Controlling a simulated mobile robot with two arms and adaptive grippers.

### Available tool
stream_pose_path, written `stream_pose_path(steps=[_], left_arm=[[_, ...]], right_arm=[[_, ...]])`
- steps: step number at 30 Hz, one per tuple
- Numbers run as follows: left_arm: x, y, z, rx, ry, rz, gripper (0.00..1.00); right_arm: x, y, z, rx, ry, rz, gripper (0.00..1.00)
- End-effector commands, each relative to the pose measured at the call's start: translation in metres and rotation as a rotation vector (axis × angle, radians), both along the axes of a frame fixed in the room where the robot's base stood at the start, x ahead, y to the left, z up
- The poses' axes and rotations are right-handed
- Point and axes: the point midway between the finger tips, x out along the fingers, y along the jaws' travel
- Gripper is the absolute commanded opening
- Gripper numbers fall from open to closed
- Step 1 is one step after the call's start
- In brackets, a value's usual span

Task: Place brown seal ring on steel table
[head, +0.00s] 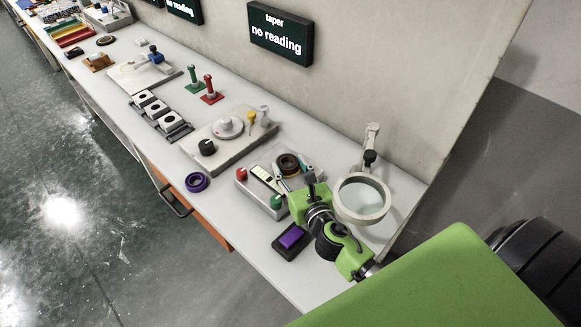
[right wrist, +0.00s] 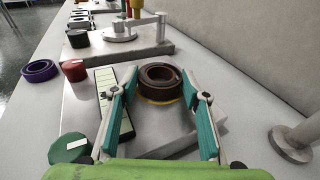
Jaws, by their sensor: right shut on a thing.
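The brown seal ring (head: 288,172) shows between the fingertips of my right gripper (head: 294,177). In the right wrist view the ring (right wrist: 160,91) lies flat between the two teal fingers of the gripper (right wrist: 160,80), which are shut on its sides. A yellow rim shows under the ring. A grey metal plate, apparently the steel table (right wrist: 163,118), lies below the ring; whether the ring touches it I cannot tell. The plate belongs to a unit with a red knob (head: 241,174) and a green knob (head: 277,202). My left gripper is not in view.
A purple ring (head: 197,182) lies near the bench's front edge. A purple block on a black pad (head: 291,238) is beside my right arm. A ring-shaped magnifier (head: 362,199) stands close on the right. A plate with a round turntable (head: 227,127) is further along the bench.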

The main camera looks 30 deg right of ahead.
Motion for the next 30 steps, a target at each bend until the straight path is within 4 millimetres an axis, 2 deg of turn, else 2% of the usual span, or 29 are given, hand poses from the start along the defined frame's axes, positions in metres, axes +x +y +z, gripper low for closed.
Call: stream_pose_path(steps=[1, 2, 14, 17, 24, 30], left_arm=[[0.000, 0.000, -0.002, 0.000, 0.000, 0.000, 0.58], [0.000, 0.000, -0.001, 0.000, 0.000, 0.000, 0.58], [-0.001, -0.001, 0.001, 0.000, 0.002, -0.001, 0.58], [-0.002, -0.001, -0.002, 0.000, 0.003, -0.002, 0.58], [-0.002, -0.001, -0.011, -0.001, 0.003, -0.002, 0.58], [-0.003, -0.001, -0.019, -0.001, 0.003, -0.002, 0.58]], right_arm=[[0.000, 0.000, -0.003, -0.001, 0.001, 0.000, 0.45], [0.000, 0.000, -0.002, 0.000, 0.001, 0.000, 0.49], [-0.002, 0.000, 0.001, 0.000, 0.001, 0.000, 0.49], [-0.015, 0.002, 0.001, 0.001, 0.003, 0.002, 0.49], [-0.066, 0.008, 0.008, 0.001, 0.003, 0.001, 0.49], [-0.100, 0.012, 0.013, 0.002, 0.002, 0.001, 0.49]])
